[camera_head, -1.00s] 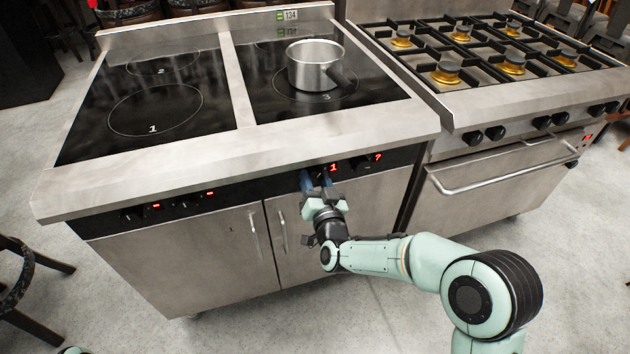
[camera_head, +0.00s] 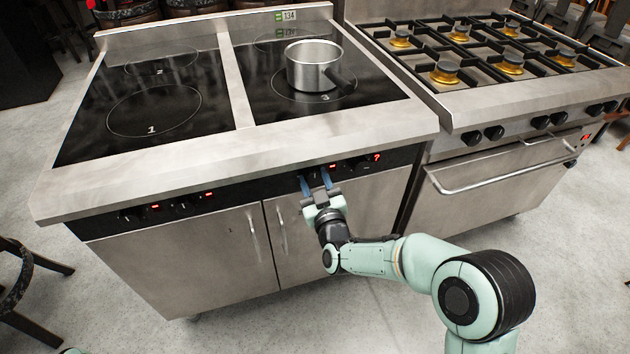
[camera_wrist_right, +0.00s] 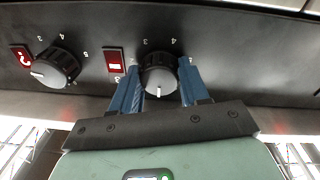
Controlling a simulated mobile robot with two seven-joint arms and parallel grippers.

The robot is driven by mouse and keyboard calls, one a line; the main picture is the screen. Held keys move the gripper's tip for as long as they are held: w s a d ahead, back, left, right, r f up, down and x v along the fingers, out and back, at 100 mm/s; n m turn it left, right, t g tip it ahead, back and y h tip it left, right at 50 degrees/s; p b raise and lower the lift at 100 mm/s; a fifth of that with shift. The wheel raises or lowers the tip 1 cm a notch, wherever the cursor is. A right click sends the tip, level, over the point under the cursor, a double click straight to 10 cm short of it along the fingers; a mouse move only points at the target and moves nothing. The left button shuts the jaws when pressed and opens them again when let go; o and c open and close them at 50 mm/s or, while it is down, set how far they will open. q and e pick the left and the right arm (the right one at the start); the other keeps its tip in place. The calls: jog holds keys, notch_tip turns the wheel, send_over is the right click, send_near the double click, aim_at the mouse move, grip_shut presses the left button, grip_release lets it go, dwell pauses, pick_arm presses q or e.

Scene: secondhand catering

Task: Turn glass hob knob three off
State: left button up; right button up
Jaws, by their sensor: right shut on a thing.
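My right gripper (camera_head: 315,179) reaches the black front panel of the glass hob (camera_head: 130,84), below zone 3. In the right wrist view its two blue fingers (camera_wrist_right: 160,86) are closed on either side of a round black knob (camera_wrist_right: 160,72), hob knob three. The knob's white mark points down in that picture, towards my palm. The red display (camera_wrist_right: 115,61) beside it shows a dash, and it reads as a dash in the head view (camera_head: 332,166) too. My left gripper is not in view.
A steel saucepan (camera_head: 313,64) stands on zone 3. Another knob (camera_wrist_right: 54,67) sits close by, its display (camera_wrist_right: 21,55) showing a question-mark-like sign. A gas range (camera_head: 500,140) stands to the right. Cabinet doors (camera_head: 180,263) are below the panel.

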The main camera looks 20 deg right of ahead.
dwell(0.4)
jog(key=o, duration=1.1)
jog(key=shift+c, duration=0.2)
pick_arm(q)
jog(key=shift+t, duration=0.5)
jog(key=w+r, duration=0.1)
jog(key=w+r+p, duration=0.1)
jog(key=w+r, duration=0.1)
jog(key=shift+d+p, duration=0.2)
jog(key=shift+p, duration=0.1)
pick_arm(e)
jog(key=s, duration=1.3)
jog(key=shift+s+f, duration=0.2)
jog(key=shift+f, duration=0.2)
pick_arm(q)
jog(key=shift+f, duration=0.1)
pick_arm(e)
jog(key=shift+a, duration=0.1)
